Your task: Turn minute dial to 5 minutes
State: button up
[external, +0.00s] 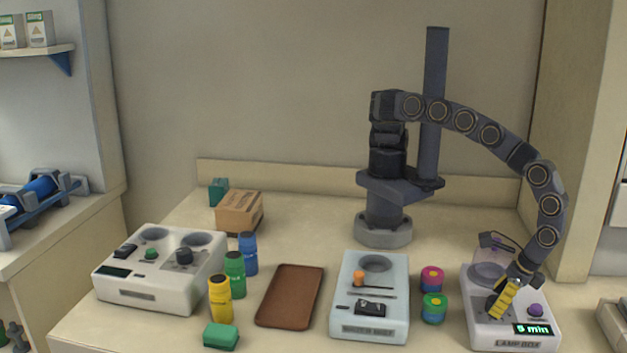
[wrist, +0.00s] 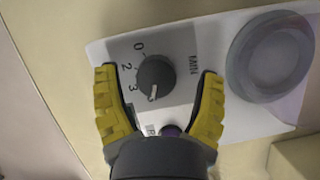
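The lamp box (external: 487,337) is white and stands at the right end of the table. Its lit green display (external: 532,329) reads "5 min". In the wrist view, the dark round minute dial (wrist: 156,75) sits on a grey panel with 0, 2 and 3 readable beside it. Its white pointer mark is at the lower side, turned past the 3 toward my gripper. My gripper (wrist: 158,73) has yellow fingers spread either side of the dial, with visible gaps. In the external view my gripper (external: 502,299) is low over the box and mostly hides the dial.
A purple button (external: 536,310) and a round clear chamber (external: 490,268) are on the lamp box. Pink and green round containers (external: 433,305) and the mixer unit (external: 345,320) stand to its left. A brown tray (external: 290,296) and another device (external: 160,270) are farther left.

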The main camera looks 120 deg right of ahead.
jog(key=shift+w+r, duration=0.1)
jog(key=shift+a+r, duration=0.1)
jog(key=shift+r, duration=0.1)
jog(key=v, duration=1.1)
jog(key=shift+r, duration=0.2)
jog(key=shift+a, duration=0.1)
